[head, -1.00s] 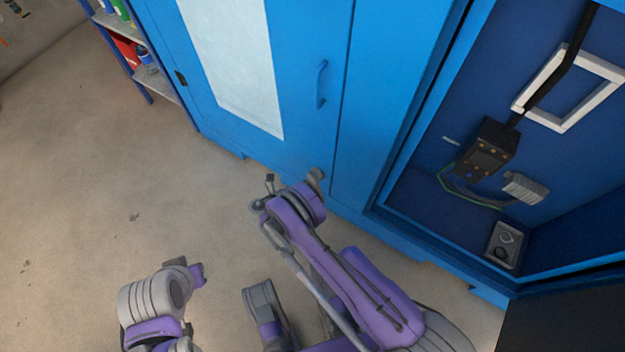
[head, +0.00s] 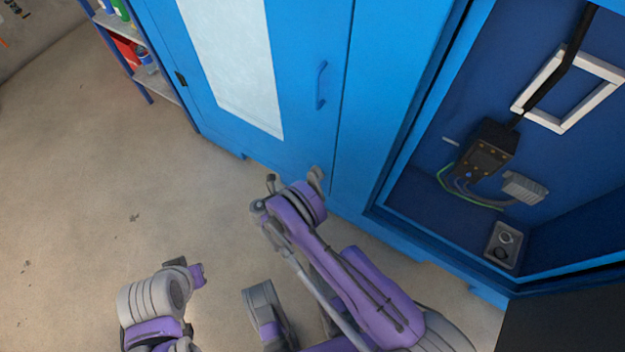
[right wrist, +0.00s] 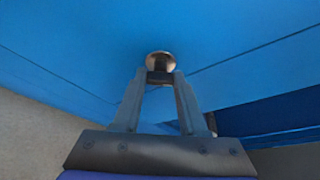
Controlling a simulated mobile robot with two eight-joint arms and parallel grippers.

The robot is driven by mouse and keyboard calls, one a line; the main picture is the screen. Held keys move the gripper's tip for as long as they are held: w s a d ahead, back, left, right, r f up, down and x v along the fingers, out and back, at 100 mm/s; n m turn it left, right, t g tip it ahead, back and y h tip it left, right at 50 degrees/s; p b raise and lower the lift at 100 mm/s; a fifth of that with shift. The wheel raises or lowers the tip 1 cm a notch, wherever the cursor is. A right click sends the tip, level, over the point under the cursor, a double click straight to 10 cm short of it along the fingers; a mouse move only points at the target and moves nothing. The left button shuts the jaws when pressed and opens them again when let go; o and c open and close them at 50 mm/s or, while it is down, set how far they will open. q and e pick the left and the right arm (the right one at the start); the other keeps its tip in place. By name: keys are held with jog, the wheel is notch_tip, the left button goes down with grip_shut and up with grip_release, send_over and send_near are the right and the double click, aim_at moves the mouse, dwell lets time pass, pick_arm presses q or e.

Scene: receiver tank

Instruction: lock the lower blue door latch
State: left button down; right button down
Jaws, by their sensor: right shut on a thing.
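The lower latch (right wrist: 160,62) shows in the right wrist view as a small round metal knob on the blue door (right wrist: 90,55). My right gripper (right wrist: 161,77) is shut on the latch, with its two fingertips on the dark part just below the round end.
A blue handle (head: 321,85) is higher on the door, beside a pale panel (head: 232,70). To the right, an open blue bay holds a black control box (head: 487,150) and a white frame (head: 567,125). A shelf (head: 155,85) stands at far left. The floor at left is clear.

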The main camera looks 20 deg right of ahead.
jog(key=m+t+y, duration=0.1)
jog(key=m, duration=0.2)
jog(key=m+t+y, duration=0.2)
jog(key=m, duration=0.1)
jog(key=shift+s+d+r+m, duration=0.1)
jog(key=shift+s+m, duration=0.1)
jog(key=shift+m, duration=0.1)
dwell(0.7)
jog(key=shift+y, duration=0.3)
jog(key=shift+c, duration=2.3)
grip_release()
